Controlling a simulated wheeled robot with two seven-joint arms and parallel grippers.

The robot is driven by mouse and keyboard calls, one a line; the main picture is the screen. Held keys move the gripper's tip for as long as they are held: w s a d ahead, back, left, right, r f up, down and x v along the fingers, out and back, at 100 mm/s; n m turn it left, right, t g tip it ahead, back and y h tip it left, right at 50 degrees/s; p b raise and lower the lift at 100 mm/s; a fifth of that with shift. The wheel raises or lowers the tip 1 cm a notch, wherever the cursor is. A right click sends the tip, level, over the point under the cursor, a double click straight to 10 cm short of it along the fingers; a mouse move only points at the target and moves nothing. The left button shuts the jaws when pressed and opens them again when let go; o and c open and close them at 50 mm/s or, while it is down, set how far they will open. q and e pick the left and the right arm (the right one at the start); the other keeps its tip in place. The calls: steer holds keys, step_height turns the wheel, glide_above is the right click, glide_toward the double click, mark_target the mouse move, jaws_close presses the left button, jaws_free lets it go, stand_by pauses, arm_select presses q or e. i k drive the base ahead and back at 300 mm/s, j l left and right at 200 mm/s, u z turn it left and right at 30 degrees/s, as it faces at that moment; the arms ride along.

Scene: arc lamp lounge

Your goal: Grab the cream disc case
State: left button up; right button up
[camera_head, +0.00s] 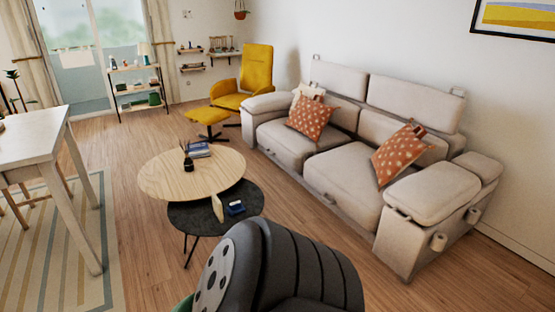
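I cannot make out a cream disc case for certain in the head view. A small cream item (309,91) rests near the left end of the sofa, behind an orange dotted cushion, but I cannot tell what it is. The round wooden table (165,177) holds a dark blue stack, perhaps books (199,150), and a dark vase (187,160). The lower black table (190,219) carries a small blue object (235,208). Neither of my grippers is in view. A dark ribbed part of my own arm fills the bottom centre.
The beige sofa (345,165) runs along the right wall. A yellow armchair (254,75) and footstool (207,116) stand at the back. A white table (35,140) stands at left on a striped rug (35,240). A shelf rack (137,88) is by the window. Wooden floor is clear around the round tables.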

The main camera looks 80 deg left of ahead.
mark_target(217, 205)
steer(key=u, duration=3.25)
steer(key=i+l+z, duration=0.15)
steer(key=i+l, duration=0.35)
